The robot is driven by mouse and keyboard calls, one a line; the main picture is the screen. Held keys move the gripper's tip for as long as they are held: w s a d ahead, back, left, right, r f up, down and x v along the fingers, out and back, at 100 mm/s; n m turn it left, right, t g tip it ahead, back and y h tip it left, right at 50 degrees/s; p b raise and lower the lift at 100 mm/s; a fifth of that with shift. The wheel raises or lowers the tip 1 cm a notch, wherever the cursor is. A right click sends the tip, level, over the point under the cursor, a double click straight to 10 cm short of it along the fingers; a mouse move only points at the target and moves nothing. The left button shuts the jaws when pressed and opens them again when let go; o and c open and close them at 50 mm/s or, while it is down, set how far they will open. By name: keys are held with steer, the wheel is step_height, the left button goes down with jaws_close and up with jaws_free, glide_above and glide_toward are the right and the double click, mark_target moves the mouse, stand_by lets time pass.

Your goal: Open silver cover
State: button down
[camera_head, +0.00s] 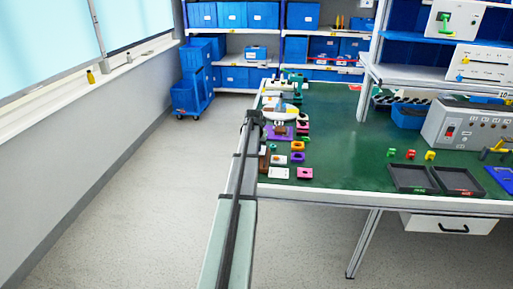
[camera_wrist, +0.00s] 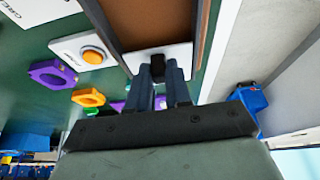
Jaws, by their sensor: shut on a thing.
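A silver plate (camera_wrist: 183,54), which looks like the silver cover, sits at the near end of a brown panel (camera_wrist: 150,22) with grey side rails in the wrist view. A small black knob (camera_wrist: 158,64) stands on the plate. My gripper (camera_wrist: 160,72) is shut on this knob, its two dark fingers on either side of it. Part of the plate is hidden behind the fingers. In the head view my arm reaches to the table's left edge; the fingertips and the cover cannot be made out there.
Beside the panel in the wrist view are a white plate with an orange button (camera_wrist: 93,55), a purple block (camera_wrist: 54,74) and an orange ring (camera_wrist: 88,97). The green table (camera_head: 345,150) holds dark trays (camera_head: 412,179) and a grey control box (camera_head: 465,125).

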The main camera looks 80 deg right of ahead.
steer(key=a, duration=0.7)
steer(key=shift+a, duration=0.4)
steer(key=shift+d, duration=0.1)
steer(key=c, duration=1)
jaws_free()
steer(key=shift+c, duration=0.2)
steer(key=v, duration=1.4)
steer(key=shift+f, duration=0.1)
